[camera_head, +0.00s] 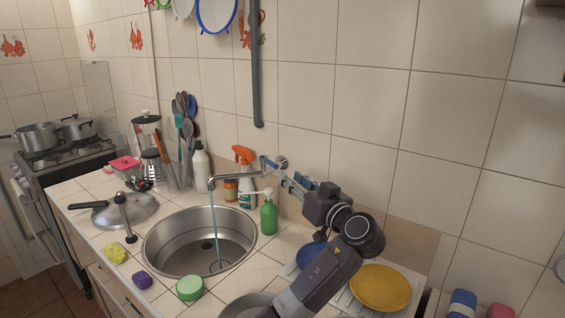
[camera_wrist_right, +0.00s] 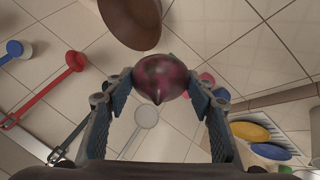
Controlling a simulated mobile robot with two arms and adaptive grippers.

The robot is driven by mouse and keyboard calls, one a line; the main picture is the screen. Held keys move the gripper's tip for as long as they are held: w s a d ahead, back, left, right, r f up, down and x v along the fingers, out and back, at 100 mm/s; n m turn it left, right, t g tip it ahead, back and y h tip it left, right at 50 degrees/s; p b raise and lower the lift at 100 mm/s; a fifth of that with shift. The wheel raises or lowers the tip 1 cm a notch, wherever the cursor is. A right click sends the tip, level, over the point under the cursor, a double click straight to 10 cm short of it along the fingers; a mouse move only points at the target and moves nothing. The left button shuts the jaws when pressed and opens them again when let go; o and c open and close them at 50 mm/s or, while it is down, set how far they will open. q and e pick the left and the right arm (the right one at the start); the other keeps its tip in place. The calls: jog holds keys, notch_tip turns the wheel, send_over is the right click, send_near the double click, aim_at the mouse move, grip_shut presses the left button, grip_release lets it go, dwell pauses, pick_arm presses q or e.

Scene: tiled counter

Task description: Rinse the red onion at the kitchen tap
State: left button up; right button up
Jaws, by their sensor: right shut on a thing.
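The red onion (camera_wrist_right: 161,77) shows in the right wrist view, dark purple and shiny, between the two fingertips of my right gripper (camera_wrist_right: 162,84), which is shut on it. Neither the onion nor my right gripper shows in the head view. The kitchen tap (camera_head: 232,178) comes out of the tiled wall, and a blue stream of water (camera_head: 213,225) falls from its spout into the round steel sink (camera_head: 158,243). My left gripper (camera_head: 282,174) is at the wall end of the tap, close to its handle. Whether it touches the handle or is shut is unclear.
A green soap bottle (camera_head: 268,215) and an orange-topped spray bottle (camera_head: 245,180) stand behind the sink. A pan lid (camera_head: 130,208) lies left of it. Sponges and a green round thing (camera_head: 190,288) line the front edge. A yellow plate (camera_head: 381,287) is at right.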

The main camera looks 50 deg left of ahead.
aim_at(266, 159)
pick_arm(q)
jog(key=a, duration=0.3)
jog(key=w+a, duration=0.1)
jog(key=a, duration=0.3)
jog(key=a+p, duration=0.1)
jog(key=a, duration=0.3)
jog(key=shift+w, duration=0.25)
grip_shut()
